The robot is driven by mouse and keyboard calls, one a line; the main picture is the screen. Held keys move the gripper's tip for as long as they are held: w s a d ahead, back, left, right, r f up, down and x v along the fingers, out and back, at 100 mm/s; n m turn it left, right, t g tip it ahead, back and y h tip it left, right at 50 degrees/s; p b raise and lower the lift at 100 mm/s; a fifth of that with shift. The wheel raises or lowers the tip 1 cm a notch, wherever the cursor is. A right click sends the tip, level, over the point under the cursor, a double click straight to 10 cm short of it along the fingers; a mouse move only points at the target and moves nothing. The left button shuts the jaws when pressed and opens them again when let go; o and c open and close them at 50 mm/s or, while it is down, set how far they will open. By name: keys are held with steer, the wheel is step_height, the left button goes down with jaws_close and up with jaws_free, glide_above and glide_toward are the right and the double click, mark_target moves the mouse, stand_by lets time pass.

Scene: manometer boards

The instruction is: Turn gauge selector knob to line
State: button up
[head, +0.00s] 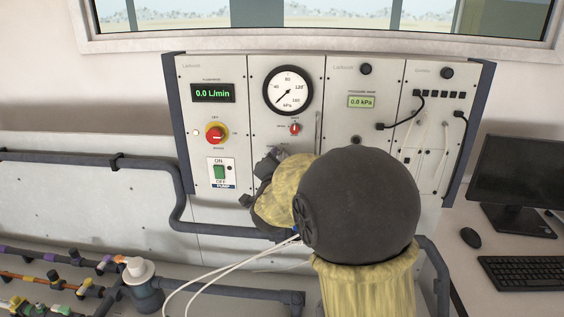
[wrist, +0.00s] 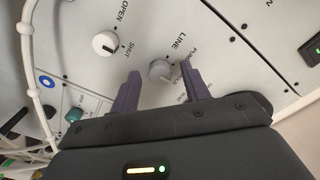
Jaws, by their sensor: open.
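The gauge selector knob (wrist: 161,70) is a round grey knob on the light panel in the wrist view, with LINE printed beside it and a partly hidden PUMP label on its other side. My gripper (wrist: 160,81) is open. Its two purple fingers stand on either side of the knob, with the knob at their tips. I cannot tell whether either finger touches it. The knob's pointer is too small to read clearly. In the head view my arm covers this part of the board, and the knob and fingertips are hidden.
A white OPEN/SHUT knob (wrist: 105,43) sits left of the fingers, close by. A teal knob (wrist: 73,115) and a white hose (wrist: 30,70) are further left. The board (head: 221,120) carries a dial gauge (head: 288,91), a red-and-yellow button (head: 215,133) and a green pump switch (head: 219,172).

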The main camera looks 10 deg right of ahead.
steer(key=c, duration=1)
steer(key=shift+n, duration=0.3)
steer(key=n, duration=0.4)
steer(key=shift+p, duration=0.3)
steer(key=n+p, duration=0.1)
steer(key=n, duration=0.3)
steer(key=shift+n, duration=0.3)
steer(key=n+p, duration=0.2)
steer(key=n, duration=0.2)
steer(key=shift+n, duration=0.3)
steer(key=shift+n+p, duration=1.1)
steer(key=shift+n, duration=1.1)
